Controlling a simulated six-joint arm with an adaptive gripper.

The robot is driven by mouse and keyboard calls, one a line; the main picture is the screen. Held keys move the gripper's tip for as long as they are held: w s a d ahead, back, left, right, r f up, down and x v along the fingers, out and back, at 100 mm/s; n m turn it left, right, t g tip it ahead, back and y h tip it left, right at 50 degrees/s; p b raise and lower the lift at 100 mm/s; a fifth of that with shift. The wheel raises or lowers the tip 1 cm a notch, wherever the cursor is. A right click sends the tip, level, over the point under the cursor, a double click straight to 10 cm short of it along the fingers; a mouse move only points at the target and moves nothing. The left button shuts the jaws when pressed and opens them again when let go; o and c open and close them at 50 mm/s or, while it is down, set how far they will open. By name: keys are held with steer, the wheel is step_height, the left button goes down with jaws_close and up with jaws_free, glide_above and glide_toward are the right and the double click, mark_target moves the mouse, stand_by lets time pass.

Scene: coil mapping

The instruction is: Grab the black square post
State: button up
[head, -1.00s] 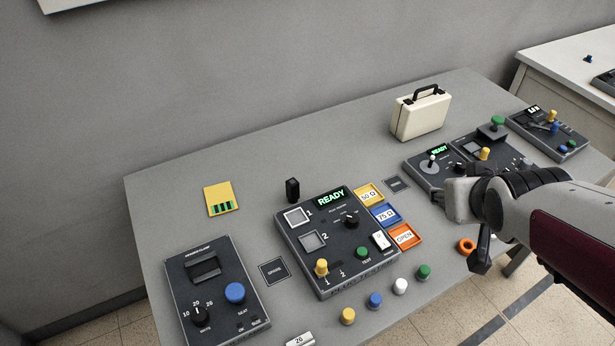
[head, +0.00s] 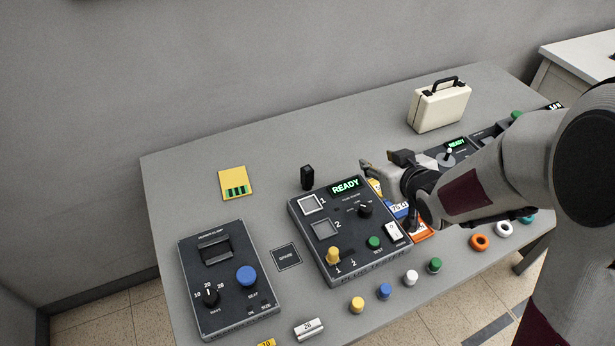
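The black square post (head: 307,178) stands upright on the grey table, just behind the tester box (head: 350,250) with the lit READY display. My gripper (head: 366,172) is to the right of the post, above the right back corner of the tester, with a clear gap between them. Its fingers point left toward the post. They are small in this view, and I cannot tell how far apart they are. Nothing shows held in it. My arm covers part of the coloured tiles to the right of the tester.
A yellow card (head: 235,183) lies left of the post. A dark box with a blue knob (head: 247,275) is at the front left. A cream case (head: 440,108) stands at the back right. Several coloured pegs (head: 384,291) line the front. The table behind the post is clear.

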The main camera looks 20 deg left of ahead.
mark_target(306, 171)
steer(key=a+f+y, duration=0.1)
steer(key=a+f, duration=0.1)
steer(key=a, duration=0.1)
steer(key=s+a+f+n+g+y, duration=0.1)
steer(key=a+f, duration=0.2)
steer(key=a, duration=0.1)
steer(key=s+a+f+n+y, duration=0.1)
steer(key=a+f+y, duration=0.1)
steer(key=a+f, duration=0.1)
steer(key=shift+s+a, duration=0.2)
steer(key=shift+a, duration=0.5)
steer(key=shift+s+a+f+g+y, duration=0.25)
steer(key=shift+a+f+g+y, duration=0.05)
steer(key=shift+a, duration=0.05)
steer(key=shift+w+a, duration=0.1)
steer(key=shift+x, duration=1.15)
steer(key=shift+w+f, duration=0.1)
steer(key=shift+w, duration=0.05)
